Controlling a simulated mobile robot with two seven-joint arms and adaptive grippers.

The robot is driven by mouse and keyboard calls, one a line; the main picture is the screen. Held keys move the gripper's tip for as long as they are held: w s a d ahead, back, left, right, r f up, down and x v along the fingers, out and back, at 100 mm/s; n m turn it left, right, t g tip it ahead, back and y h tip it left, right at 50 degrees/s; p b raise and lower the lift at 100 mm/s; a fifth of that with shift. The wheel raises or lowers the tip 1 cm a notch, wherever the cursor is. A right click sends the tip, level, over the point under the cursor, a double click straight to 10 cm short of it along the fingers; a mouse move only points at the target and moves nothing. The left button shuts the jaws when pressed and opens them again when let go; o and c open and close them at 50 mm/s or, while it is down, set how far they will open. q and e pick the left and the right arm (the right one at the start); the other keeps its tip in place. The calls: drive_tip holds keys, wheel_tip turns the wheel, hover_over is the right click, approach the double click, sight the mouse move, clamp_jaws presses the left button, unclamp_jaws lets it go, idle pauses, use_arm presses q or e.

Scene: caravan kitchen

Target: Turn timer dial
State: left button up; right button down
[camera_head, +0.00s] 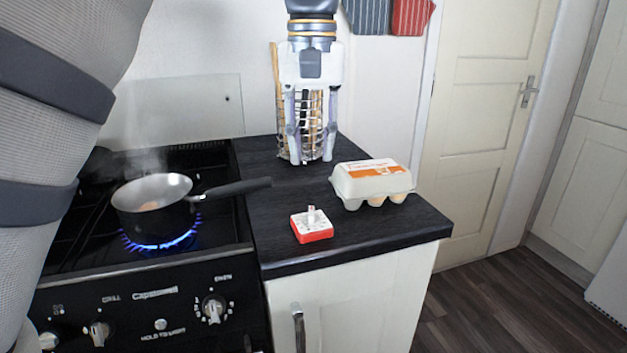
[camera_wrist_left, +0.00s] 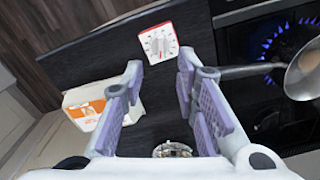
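The timer (camera_head: 312,232) is a small red box with a white top face and an upright white dial knob. It sits on the dark worktop near its front edge, right of the hob. It also shows in the left wrist view (camera_wrist_left: 158,43), beyond the fingertips, with dark marks around its dial. My left gripper (camera_head: 311,157) points down above the back of the worktop, behind the timer and apart from it. In the left wrist view its two fingers (camera_wrist_left: 160,72) are spread with nothing between them. My right gripper is not in view.
An egg box (camera_head: 372,181) stands right of the timer. A pan (camera_head: 152,204) steams on a lit blue flame at the left; its handle (camera_head: 235,188) reaches over the worktop. A wire utensil holder (camera_head: 284,143) stands behind my left gripper. Worktop around the timer is clear.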

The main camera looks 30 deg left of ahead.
sight(311, 215)
use_arm(q)
wheel_tip(311, 215, down, 12)
drive_tip(key=shift+r+p, duration=0.25)
drive_tip(key=shift+p, duration=0.1)
clamp_jaws()
